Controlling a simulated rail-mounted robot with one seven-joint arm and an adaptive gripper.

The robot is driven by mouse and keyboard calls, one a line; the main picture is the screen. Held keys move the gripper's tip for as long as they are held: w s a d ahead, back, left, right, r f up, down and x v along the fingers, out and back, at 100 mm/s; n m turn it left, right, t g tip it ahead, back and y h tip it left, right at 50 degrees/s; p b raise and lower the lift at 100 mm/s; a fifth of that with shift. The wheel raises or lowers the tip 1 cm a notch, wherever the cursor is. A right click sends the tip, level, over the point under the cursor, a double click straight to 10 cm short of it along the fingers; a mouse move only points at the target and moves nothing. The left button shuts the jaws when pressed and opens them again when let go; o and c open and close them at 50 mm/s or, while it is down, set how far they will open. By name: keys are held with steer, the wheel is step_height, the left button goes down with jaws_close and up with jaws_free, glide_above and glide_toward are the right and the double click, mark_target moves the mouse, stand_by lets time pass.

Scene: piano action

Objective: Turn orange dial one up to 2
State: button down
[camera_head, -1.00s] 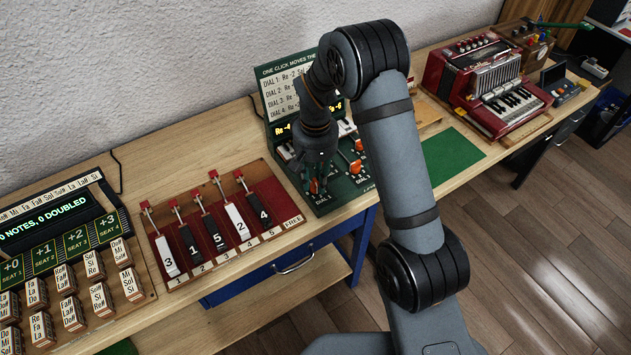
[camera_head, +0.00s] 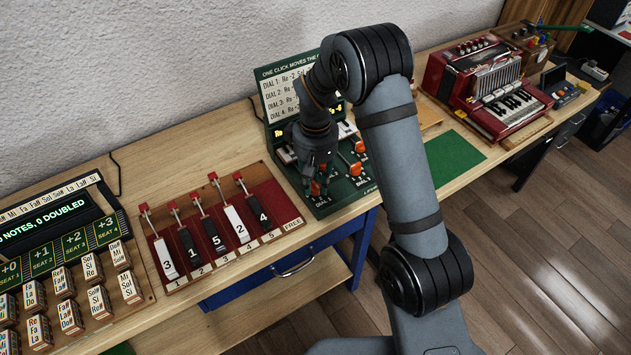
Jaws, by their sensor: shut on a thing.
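The green dial panel (camera_head: 361,190) stands on the bench with several orange dials and small labels. My gripper (camera_head: 317,182) points down at the front left of this panel, shut around an orange dial (camera_head: 315,188) there. Most of that dial is hidden by the fingers, and its setting cannot be read. Another orange dial (camera_head: 356,168) shows to the right of my gripper. The panel's upright sign (camera_head: 284,95) lists dial rules, partly covered by my arm.
A red board (camera_head: 220,235) with several levers and numbered keys stands left of the panel. A note rack (camera_head: 75,290) is at far left. A red accordion (camera_head: 485,90) stands at right, beyond a green mat (camera_head: 452,158).

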mark_target(316, 184)
steer(key=c, duration=1.5)
jaws_free()
steer(key=shift+c, duration=0.2)
steer(key=shift+o, duration=0.4)
steer(key=shift+r, duration=0.1)
step_height(316, 184, up, 12)
step_height(316, 184, down, 12)
steer(key=shift+f, duration=0.1)
